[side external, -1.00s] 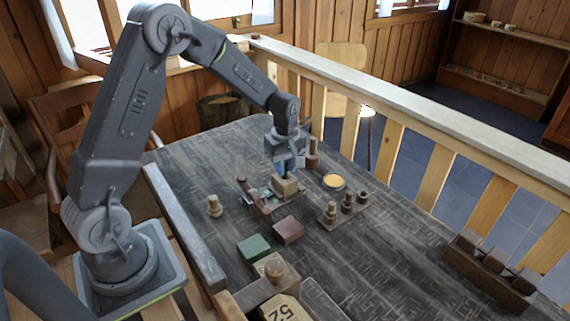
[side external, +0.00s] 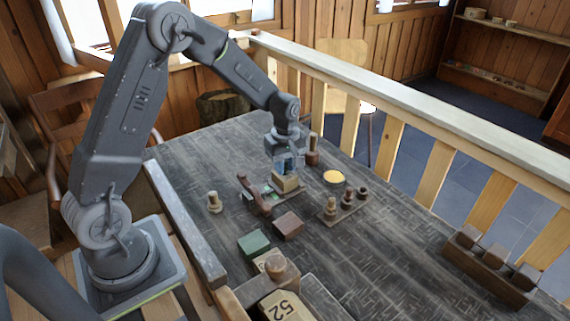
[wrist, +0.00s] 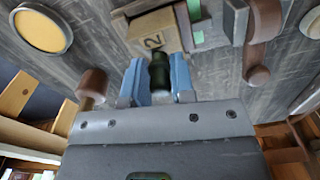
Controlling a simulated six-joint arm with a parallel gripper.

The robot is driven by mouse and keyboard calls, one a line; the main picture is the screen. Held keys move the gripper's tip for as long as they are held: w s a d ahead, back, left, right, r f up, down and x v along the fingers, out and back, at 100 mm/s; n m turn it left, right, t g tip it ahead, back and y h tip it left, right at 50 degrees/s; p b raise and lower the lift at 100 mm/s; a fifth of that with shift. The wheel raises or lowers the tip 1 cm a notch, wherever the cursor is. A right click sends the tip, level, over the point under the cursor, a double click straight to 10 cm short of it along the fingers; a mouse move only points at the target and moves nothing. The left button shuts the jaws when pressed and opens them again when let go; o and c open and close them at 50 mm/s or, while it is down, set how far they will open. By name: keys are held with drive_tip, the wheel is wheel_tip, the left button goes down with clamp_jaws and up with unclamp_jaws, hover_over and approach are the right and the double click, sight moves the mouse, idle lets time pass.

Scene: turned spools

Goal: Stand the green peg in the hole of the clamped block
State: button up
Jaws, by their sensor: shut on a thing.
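The dark green peg (wrist: 160,72) sits between the blue fingers of my gripper (wrist: 158,85) in the wrist view. My gripper is shut on it. The pale wooden block (wrist: 150,38), marked with a 2, is right by the far end of the peg. In the side view the block (side external: 286,184) sits in a clamp with a dark red-brown handle (side external: 254,193), and my gripper (side external: 288,168) is directly above it. The hole is hidden, and I cannot tell whether the peg's end is in it.
A small wooden spool (side external: 214,203) stands left of the clamp. A rack of turned pieces (side external: 343,207) and a yellow disc (side external: 334,177) are to its right. A brown turned piece (side external: 313,152) stands close behind my gripper. Green (side external: 254,244) and brown (side external: 288,226) blocks lie in front.

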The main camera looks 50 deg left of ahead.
drive_tip(key=o, duration=1)
drive_tip(key=shift+c, duration=0.2)
drive_tip(key=shift+r, duration=4.3)
